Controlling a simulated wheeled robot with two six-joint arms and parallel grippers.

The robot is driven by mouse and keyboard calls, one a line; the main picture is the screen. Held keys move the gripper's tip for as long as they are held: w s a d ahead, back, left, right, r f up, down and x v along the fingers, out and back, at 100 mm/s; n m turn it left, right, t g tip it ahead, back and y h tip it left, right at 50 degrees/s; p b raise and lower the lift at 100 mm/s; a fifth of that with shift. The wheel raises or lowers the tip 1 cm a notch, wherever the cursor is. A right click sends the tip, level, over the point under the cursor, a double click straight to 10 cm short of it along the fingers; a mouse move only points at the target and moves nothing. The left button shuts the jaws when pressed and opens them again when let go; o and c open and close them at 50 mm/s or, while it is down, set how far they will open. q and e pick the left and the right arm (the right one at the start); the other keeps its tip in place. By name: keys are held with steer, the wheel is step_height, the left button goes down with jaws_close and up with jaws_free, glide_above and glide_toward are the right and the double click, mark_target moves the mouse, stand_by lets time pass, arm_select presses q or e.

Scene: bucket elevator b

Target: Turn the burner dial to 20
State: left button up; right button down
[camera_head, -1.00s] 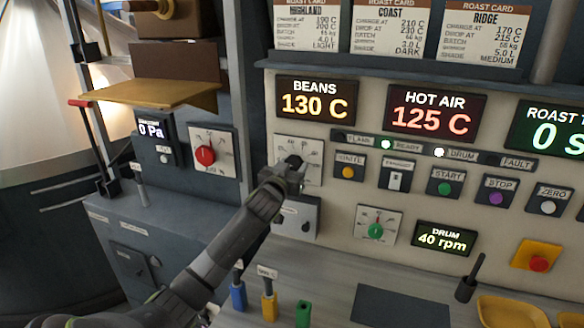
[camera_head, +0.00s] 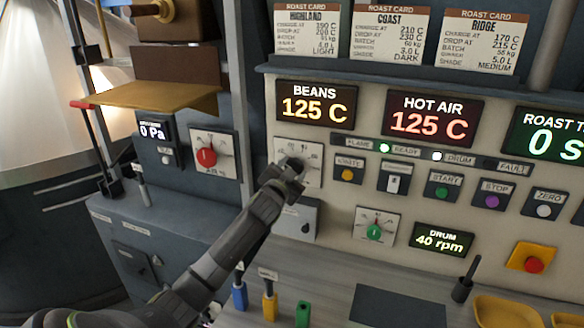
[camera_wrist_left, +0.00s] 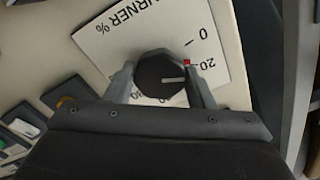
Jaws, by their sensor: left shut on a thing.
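The burner dial (camera_wrist_left: 163,76) is a black knob with a white pointer line, on a white "BURNER %" plate (camera_wrist_left: 128,38). In the left wrist view the line points right, towards the right finger, near the 20 mark, which that finger partly covers. The 0 mark is higher up. My left gripper (camera_wrist_left: 160,82) is shut on the dial, one finger on each side. In the head view my left gripper (camera_head: 290,168) covers most of the knob, and the plate (camera_head: 312,152) shows around it. My right gripper is not in view.
A red-knob dial (camera_head: 207,156) is to the left and a green-knob dial (camera_head: 374,232) below right. The ignite button (camera_head: 347,174) sits close to the right. A shelf (camera_head: 155,95) juts out at upper left. Displays read beans 125 C, hot air 125 C.

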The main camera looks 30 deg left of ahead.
arm_select(q)
steer(key=shift+m, duration=0.6)
steer(key=o, duration=0.9)
steer(key=shift+o, duration=0.2)
steer(key=b+v, duration=0.4)
steer(key=v, duration=1.3)
steer(key=shift+s, duration=0.2)
